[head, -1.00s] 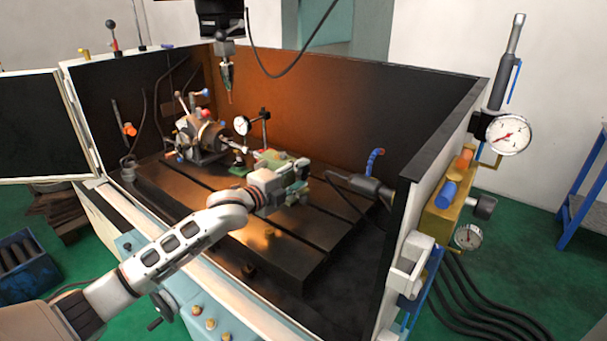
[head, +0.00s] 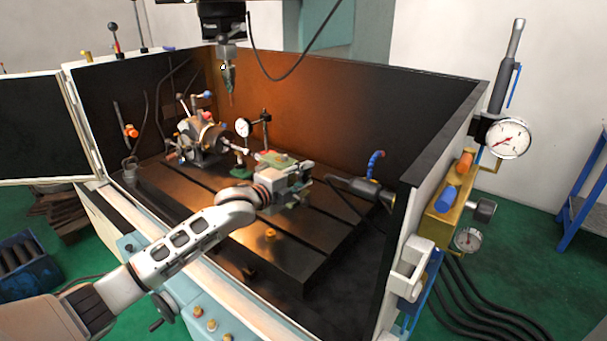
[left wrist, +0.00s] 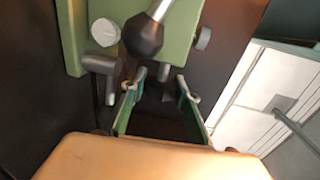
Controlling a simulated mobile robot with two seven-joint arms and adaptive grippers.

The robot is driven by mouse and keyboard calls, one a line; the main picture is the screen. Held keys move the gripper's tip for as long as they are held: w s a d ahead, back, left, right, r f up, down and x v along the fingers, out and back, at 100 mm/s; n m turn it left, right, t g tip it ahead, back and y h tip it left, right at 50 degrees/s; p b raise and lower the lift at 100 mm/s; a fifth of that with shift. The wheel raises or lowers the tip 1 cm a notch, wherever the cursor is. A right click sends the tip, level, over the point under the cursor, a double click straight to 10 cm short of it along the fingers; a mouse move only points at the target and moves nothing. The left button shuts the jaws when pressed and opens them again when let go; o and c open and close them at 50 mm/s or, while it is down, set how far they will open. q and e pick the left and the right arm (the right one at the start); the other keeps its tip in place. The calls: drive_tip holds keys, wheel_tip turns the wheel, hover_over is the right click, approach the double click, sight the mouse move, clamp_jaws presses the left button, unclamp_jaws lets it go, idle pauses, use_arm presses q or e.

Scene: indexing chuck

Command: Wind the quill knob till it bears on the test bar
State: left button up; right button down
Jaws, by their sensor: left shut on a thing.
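The green tailstock (head: 274,158) stands on the slotted table, partly hidden by my left gripper (head: 293,185). In the left wrist view its green body (left wrist: 182,48) fills the top, with a black ball handle (left wrist: 144,36) in front. My left gripper (left wrist: 162,80) has its two green-backed fingers on either side of the dark quill knob (left wrist: 166,92) and is shut on it; the knob is in shadow. The test bar (head: 238,148) points from the indexing chuck (head: 207,137) toward the tailstock. I cannot tell whether quill and bar touch. My right gripper is not in view.
A spindle (head: 229,75) hangs above. A dark nozzle (head: 362,187) lies right of the tailstock. Enclosure walls surround the table (head: 322,235); its front part is mostly bare.

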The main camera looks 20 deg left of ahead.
use_arm(q)
drive_tip(key=r+g+p, duration=0.1)
drive_tip(key=p, duration=0.5)
drive_tip(key=shift+r, duration=0.2)
drive_tip(key=shift+w+d+f+g+y+p, duration=0.1)
drive_tip(key=shift+g+y+p, duration=0.2)
drive_tip(key=shift+g+p, duration=0.15)
drive_tip(key=shift+f+g+p, duration=0.15)
drive_tip(key=shift+g+p, duration=0.4)
drive_tip(key=shift+p, duration=0.1)
drive_tip(key=shift+g+y, duration=0.3)
drive_tip(key=g+y, duration=0.1)
drive_tip(key=g, duration=0.3)
drive_tip(key=shift+f+g+y, duration=0.2)
drive_tip(key=shift+g+y, duration=0.5)
drive_tip(key=shift+g, duration=0.9)
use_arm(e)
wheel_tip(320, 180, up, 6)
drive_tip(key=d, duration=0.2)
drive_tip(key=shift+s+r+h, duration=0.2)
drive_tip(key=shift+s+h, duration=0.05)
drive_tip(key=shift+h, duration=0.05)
use_arm(q)
drive_tip(key=shift+w+g+y, duration=0.1)
drive_tip(key=shift+g+y, duration=0.2)
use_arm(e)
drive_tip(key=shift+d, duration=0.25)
